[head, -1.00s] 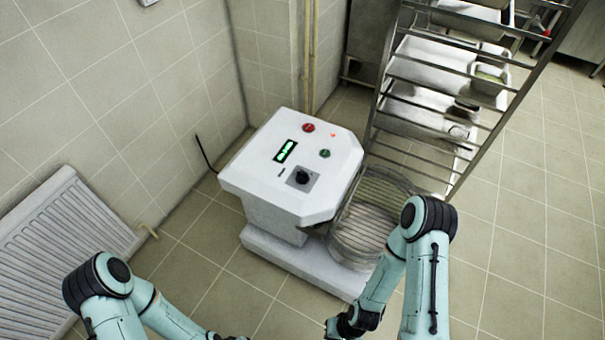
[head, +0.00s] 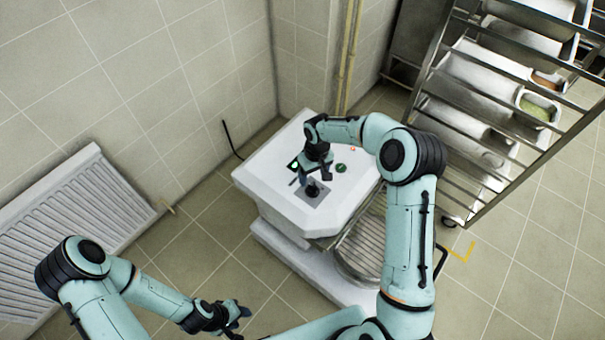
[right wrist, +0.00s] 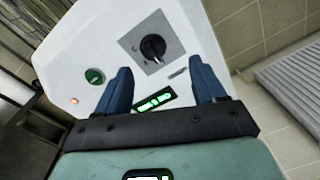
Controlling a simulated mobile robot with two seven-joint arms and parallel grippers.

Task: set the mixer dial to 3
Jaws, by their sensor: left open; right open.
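The white mixer (head: 268,182) stands on the floor in the middle of the head view. Its black dial (head: 312,189) sits on a grey plate on the top panel, and the dial also shows in the right wrist view (right wrist: 153,47). My right gripper (head: 315,177) is over the panel by the dial. In the right wrist view its open blue fingers (right wrist: 163,75) point toward the dial, with nothing between them. The dial's markings are too small to read. My left gripper (head: 240,312) is open and empty, low in the head view, away from the mixer.
A lit green display (right wrist: 155,101) and a green button (right wrist: 95,76) are on the same panel. A wire-guarded bowl (head: 362,245) is at the mixer's front right. A metal rack (head: 490,110) stands right, a white radiator (head: 75,230) left. Tiled walls are behind.

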